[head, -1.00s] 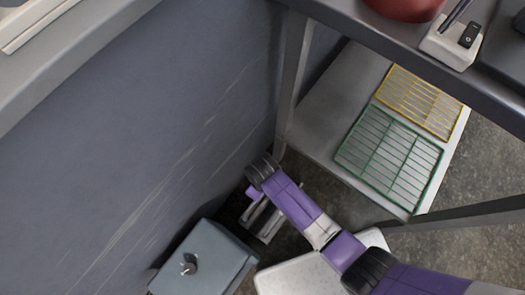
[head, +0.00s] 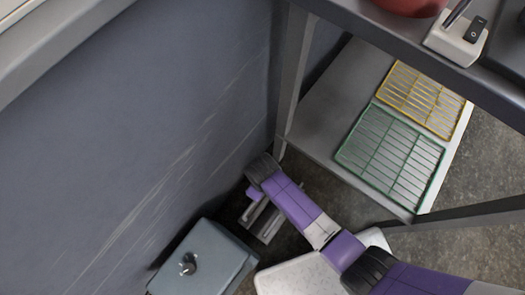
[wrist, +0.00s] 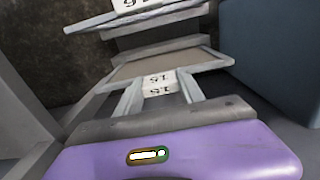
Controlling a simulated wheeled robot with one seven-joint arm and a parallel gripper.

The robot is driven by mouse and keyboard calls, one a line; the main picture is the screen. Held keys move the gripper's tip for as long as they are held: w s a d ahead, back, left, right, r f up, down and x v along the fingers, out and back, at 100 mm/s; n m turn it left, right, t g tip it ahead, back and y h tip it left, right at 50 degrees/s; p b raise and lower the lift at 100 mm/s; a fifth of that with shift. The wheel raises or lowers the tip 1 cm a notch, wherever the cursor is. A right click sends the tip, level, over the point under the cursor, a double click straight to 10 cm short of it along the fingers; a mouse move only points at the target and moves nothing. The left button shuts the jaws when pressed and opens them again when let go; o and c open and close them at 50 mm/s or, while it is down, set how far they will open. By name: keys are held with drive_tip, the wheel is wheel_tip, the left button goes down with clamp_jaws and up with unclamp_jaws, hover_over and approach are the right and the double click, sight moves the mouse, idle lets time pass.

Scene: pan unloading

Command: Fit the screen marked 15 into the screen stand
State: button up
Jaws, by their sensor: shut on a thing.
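In the wrist view my gripper (wrist: 160,100) is shut on the near edge of the screen marked 15 (wrist: 165,66), a brownish panel in a light grey frame. Two labels reading 15, upside down, show one above the other between the fingers. Past the screen are further grey frames or bars (wrist: 160,24), with a partly cut-off white label at the top; I cannot tell clearly which belong to the screen stand. In the head view my arm covers the gripper, and grey bars (head: 262,222) show low beside it. Whether the screen is seated is not visible.
A blue-grey box with a knob (head: 203,262) stands close to the left of the bars. A shelf (head: 335,100) at the right holds a green rack (head: 390,157) and a yellow rack (head: 420,98). A large grey wall panel (head: 130,140) fills the left.

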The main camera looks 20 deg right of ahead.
drive_tip(key=shift+f, duration=0.2)
drive_tip(key=o, duration=1.5)
drive_tip(key=shift+r, duration=0.15)
wheel_tip(320, 180, up, 8)
drive_tip(key=p, duration=0.3)
drive_tip(key=shift+f, duration=0.2)
drive_tip(key=shift+s, duration=0.1)
